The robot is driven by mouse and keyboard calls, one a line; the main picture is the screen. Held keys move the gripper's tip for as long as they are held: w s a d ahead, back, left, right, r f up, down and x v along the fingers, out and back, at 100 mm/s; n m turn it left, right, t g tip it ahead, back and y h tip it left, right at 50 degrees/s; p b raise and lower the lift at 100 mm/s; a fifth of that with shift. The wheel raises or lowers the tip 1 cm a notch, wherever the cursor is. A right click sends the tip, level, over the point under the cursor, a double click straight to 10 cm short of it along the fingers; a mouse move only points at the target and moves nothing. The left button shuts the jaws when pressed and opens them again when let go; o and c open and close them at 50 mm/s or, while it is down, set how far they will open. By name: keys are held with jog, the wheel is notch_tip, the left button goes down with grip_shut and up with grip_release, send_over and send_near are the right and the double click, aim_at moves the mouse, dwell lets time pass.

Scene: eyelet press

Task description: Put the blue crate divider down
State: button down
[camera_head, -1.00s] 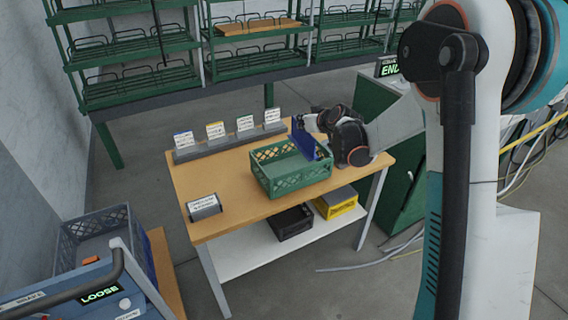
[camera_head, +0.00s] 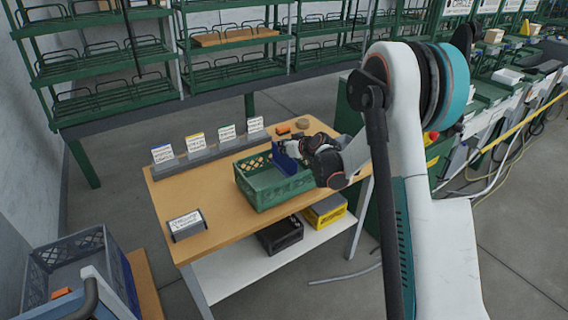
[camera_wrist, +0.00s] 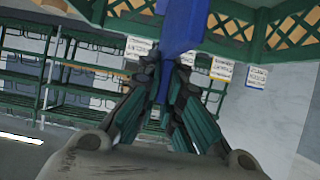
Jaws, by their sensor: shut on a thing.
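The blue crate divider (camera_head: 286,161) is a flat blue panel held upright at the right part of the green crate (camera_head: 262,204). My gripper (camera_head: 306,152) is shut on it from the right. In the wrist view the fingers (camera_wrist: 170,85) pinch the blue divider (camera_wrist: 181,28), with the green lattice wall of the crate (camera_wrist: 232,24) behind and around it. The green crate stands on the wooden table (camera_head: 222,222). I cannot tell whether the divider's lower edge touches the crate floor.
A card rack (camera_head: 212,150) with several labels runs along the table's back. A sign (camera_head: 186,223) stands at the front left. An orange block (camera_head: 283,129) and a round tan item (camera_head: 303,124) lie behind the crate. Black (camera_head: 280,236) and yellow (camera_head: 325,211) crates sit below.

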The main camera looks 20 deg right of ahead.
aim_at(284, 169)
jog(key=shift+f+b, duration=0.85)
jog(key=shift+f, duration=1.9)
jog(key=shift+r, duration=0.1)
jog(key=c, duration=1.8)
grip_release()
